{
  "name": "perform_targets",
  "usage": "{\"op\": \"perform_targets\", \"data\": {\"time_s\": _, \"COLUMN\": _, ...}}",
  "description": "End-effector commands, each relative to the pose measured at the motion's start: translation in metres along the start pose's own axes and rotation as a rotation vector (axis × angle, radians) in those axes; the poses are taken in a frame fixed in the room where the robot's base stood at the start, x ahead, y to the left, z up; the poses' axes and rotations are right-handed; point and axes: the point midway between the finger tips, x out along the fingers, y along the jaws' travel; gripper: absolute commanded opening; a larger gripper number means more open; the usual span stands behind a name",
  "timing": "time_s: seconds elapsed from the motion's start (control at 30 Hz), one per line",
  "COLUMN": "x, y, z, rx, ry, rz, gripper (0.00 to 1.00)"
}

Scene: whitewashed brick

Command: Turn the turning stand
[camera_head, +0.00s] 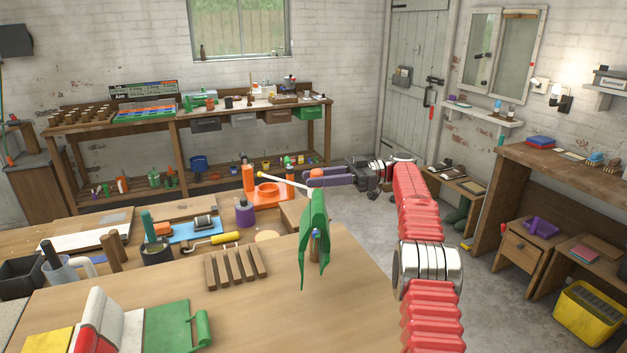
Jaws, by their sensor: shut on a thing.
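What I take for the turning stand (314,225) stands on the near wooden table, right of the slatted wooden rack.
A green board (172,327) and books are at the front left. The table's right part is bare. A workbench (190,112) stands along the back wall.

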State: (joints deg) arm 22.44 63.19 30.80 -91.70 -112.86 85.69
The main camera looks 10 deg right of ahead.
Motion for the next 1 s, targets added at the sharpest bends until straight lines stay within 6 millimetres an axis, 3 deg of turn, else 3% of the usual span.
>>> {"op": "perform_targets", "data": {"time_s": 0.5, "x": -0.0002, "y": -0.0013, "z": 0.0005, "rx": 0.003, "ry": 0.000, "rz": -0.012, "gripper": 0.00}}
{"op": "perform_targets", "data": {"time_s": 0.53, "x": -0.0003, "y": -0.0014, "z": 0.0005, "rx": 0.003, "ry": 0.000, "rz": -0.012, "gripper": 0.28}}
{"op": "perform_targets", "data": {"time_s": 0.77, "x": -0.0006, "y": -0.0008, "z": 0.0000, "rx": 0.001, "ry": 0.000, "rz": -0.009, "gripper": 0.44}}
{"op": "perform_targets", "data": {"time_s": 0.93, "x": -0.0008, "y": -0.0005, "z": -0.0003, "rx": 0.000, "ry": 0.000, "rz": -0.007, "gripper": 0.44}}
{"op": "perform_targets", "data": {"time_s": 1.0, "x": -0.0013, "y": -0.0005, "z": -0.0011, "rx": -0.001, "ry": 0.001, "rz": -0.006, "gripper": 0.39}}
